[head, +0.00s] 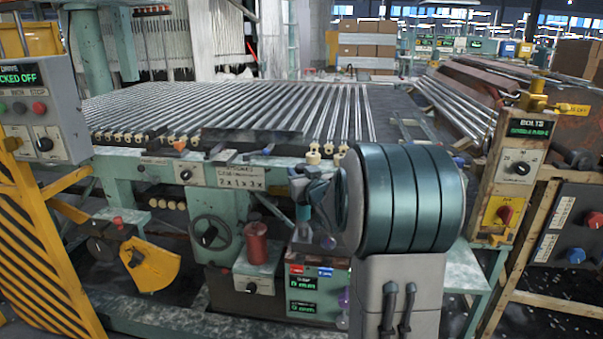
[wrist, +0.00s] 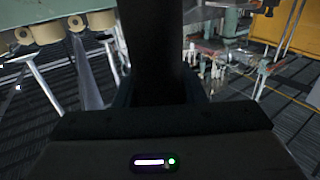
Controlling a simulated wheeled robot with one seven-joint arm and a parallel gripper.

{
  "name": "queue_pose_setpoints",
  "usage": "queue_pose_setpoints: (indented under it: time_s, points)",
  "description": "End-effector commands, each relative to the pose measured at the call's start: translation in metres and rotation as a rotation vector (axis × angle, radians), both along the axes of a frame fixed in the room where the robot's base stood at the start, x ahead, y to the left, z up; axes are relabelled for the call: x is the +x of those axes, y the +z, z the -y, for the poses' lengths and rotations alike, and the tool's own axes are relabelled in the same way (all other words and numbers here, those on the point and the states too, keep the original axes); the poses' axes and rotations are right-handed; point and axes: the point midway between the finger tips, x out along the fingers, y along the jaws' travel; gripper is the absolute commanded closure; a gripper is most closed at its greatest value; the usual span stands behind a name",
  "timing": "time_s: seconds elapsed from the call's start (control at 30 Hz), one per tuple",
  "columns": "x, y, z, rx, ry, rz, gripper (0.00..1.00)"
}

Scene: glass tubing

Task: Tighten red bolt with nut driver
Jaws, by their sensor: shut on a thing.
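My gripper (wrist: 157,92) is shut on a thick dark cylindrical shaft (wrist: 152,45), which fills the middle of the wrist view; I take it to be the nut driver. Its tip is out of that view. In the head view my gripper (head: 304,212) hangs low in front of the machine, partly hidden by my arm.
The bed of glass tubes (head: 240,110) lies behind my arm. A handwheel (head: 210,237) and a red cylinder on a grey box (head: 256,243) stand left of my gripper. A BOLTS panel (head: 520,165) stands at right. Yellow striped guarding (head: 35,245) borders the left.

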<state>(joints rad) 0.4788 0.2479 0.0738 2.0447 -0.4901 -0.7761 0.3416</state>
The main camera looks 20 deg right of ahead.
Motion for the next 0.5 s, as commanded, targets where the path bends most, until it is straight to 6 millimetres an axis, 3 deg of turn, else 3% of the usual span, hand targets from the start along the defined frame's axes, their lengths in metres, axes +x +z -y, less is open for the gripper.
queue_pose_setpoints:
  time_s: [0.5]
  points:
    - [0.0002,-0.0038,-0.0001,-0.001,0.000,0.004,1.00]
